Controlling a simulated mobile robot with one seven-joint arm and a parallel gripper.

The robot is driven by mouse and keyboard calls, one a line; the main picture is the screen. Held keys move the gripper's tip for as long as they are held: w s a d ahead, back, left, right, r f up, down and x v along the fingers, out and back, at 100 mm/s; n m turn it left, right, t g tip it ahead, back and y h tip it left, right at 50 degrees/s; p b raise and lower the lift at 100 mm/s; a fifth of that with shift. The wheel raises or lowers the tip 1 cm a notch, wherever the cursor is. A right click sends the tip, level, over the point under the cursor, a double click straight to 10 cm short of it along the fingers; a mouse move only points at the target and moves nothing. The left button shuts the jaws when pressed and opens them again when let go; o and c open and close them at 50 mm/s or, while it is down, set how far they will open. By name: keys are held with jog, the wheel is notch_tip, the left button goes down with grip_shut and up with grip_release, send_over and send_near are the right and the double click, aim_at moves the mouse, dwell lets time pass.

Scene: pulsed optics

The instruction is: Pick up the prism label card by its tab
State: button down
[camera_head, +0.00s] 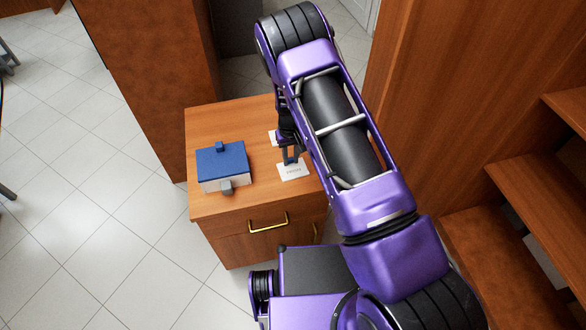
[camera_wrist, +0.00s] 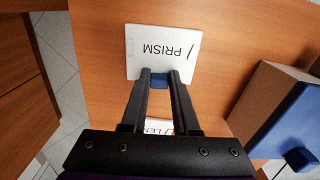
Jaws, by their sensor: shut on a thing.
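The prism label card (camera_wrist: 161,45) is white with the word PRISM and has a blue tab (camera_wrist: 158,82) at its edge. It lies at or just above the cabinet top; I cannot tell whether it touches. My gripper (camera_wrist: 159,76) is shut on the blue tab, with one dark finger on each side. In the head view the card (camera_head: 293,171) shows below my gripper (camera_head: 291,158), and the tab is hard to make out. A second white card (camera_wrist: 158,125), with letters beginning LEN, is partly hidden behind my gripper in the wrist view.
A box with a blue lid and knob (camera_head: 222,160) stands left of the cards on the wooden cabinet top (camera_head: 215,118). The cabinet has a drawer with a brass handle (camera_head: 268,222). Wooden shelves (camera_head: 545,180) stand at the right. Bare top lies behind the box.

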aim_at(291, 160)
jog(key=shift+r+p, duration=1.5)
jog(key=shift+r, duration=1.55)
